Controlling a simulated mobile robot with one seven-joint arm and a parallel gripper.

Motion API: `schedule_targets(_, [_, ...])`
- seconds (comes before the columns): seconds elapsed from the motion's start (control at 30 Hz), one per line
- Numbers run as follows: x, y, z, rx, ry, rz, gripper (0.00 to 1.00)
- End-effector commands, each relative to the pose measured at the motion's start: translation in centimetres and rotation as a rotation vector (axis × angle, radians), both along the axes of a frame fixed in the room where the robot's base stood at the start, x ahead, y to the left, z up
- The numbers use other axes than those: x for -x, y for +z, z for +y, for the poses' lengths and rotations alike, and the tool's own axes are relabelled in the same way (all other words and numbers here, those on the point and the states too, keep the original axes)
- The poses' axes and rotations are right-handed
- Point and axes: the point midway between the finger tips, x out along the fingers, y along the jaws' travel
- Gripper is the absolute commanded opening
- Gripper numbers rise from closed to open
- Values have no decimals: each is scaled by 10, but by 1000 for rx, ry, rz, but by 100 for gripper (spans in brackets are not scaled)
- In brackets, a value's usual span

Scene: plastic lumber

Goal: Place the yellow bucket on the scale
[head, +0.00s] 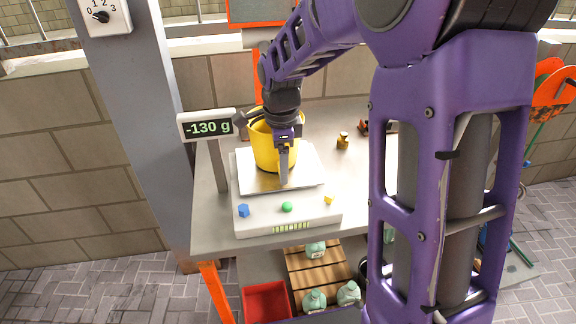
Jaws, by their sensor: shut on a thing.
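The yellow bucket (263,148) is at the scale's metal plate (309,165), on its back left part. It looks upright, and I cannot tell whether its base fully rests on the plate. My gripper (283,172) points down at the bucket's front right side and is shut on the bucket, with a finger in front of the wall. My wrist hides part of the rim. The white scale (255,224) stands on the table, with blue, green and yellow buttons on its front. Its display (208,126) reads -130 g.
The grey table (212,207) has free room right of the scale. A small brown and yellow item (343,140) stands there. Below are a red bin (267,302) and pale green bottles (314,300). A grey post (137,110) rises at left. My purple arm blocks the right side.

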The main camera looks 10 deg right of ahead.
Motion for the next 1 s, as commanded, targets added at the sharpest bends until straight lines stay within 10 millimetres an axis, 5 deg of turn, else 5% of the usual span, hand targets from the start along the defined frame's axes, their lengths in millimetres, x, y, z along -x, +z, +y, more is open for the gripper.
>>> schedule_targets(0.47, [0, -6, 2, 0, 0, -1, 0])
schedule_targets(0.5, [1, -6, 2, 0, 0, 0, 76])
schedule_targets(0.63, [1, -5, 2, 0, 0, 0, 99])
schedule_targets(1.0, [0, 4, 2, 0, 0, -3, 100])
